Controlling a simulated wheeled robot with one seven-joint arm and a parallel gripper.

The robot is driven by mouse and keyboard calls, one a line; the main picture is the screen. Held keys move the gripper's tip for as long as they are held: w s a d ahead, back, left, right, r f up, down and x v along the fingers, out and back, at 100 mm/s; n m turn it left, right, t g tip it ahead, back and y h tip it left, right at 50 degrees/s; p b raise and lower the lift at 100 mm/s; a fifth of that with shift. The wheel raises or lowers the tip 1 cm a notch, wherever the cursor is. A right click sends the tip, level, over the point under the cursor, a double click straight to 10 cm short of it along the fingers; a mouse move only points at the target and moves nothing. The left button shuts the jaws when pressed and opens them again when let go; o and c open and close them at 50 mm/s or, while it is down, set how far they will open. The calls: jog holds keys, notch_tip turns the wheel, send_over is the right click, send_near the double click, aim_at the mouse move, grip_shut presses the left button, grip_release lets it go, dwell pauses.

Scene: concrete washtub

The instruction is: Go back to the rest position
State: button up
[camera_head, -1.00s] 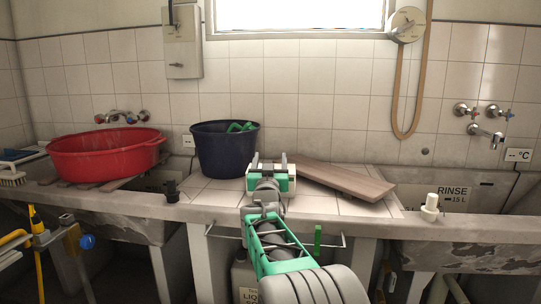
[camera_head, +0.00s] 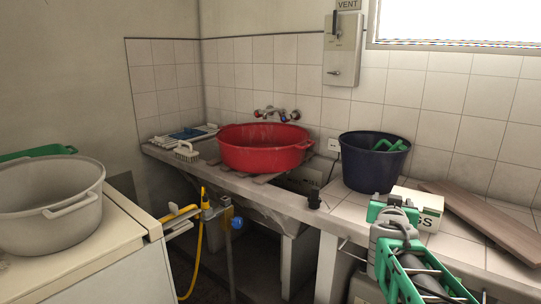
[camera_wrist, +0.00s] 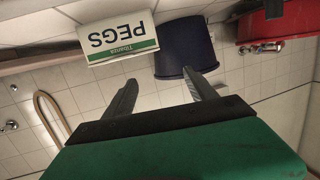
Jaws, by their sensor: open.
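My gripper (camera_head: 393,207) is at the lower right of the head view, in front of the counter. Its two fingers are apart and nothing shows between them in the wrist view (camera_wrist: 159,78). A white and green box marked PEGS (camera_head: 430,208) stands on the tiled counter just behind my gripper, partly hidden by it. The box also shows upside down in the wrist view (camera_wrist: 115,35), beyond the fingers and apart from them.
A dark blue bucket (camera_head: 372,168) with green items inside stands behind the box. A wooden board (camera_head: 490,222) lies to the right. A red basin (camera_head: 262,148) sits over the left sink. A grey pot (camera_head: 45,205) stands on a white cabinet (camera_head: 95,255) at left.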

jog(key=s+a+r+n+g+y+p, duration=0.1)
jog(key=s+a+r+g+y+p, duration=0.15)
jog(key=s+a+p, duration=0.3)
jog(key=s+a+r+n+g+y+p, duration=0.2)
jog(key=s+a+y+p, duration=0.1)
jog(key=s+a+p, duration=0.3)
jog(key=s+a+n+g+y+p, duration=0.1)
jog(key=s+a+g+p, duration=0.2)
jog(key=s+a+p, duration=0.2)
jog(key=s+a+r+n+g+y+p, duration=0.1)
jog(key=s+a+p, duration=0.4)
jog(key=s, duration=0.5)
jog(key=shift+s+a+n+g, duration=0.3)
jog(key=shift+n+g, duration=0.2)
jog(key=shift+g, duration=0.55)
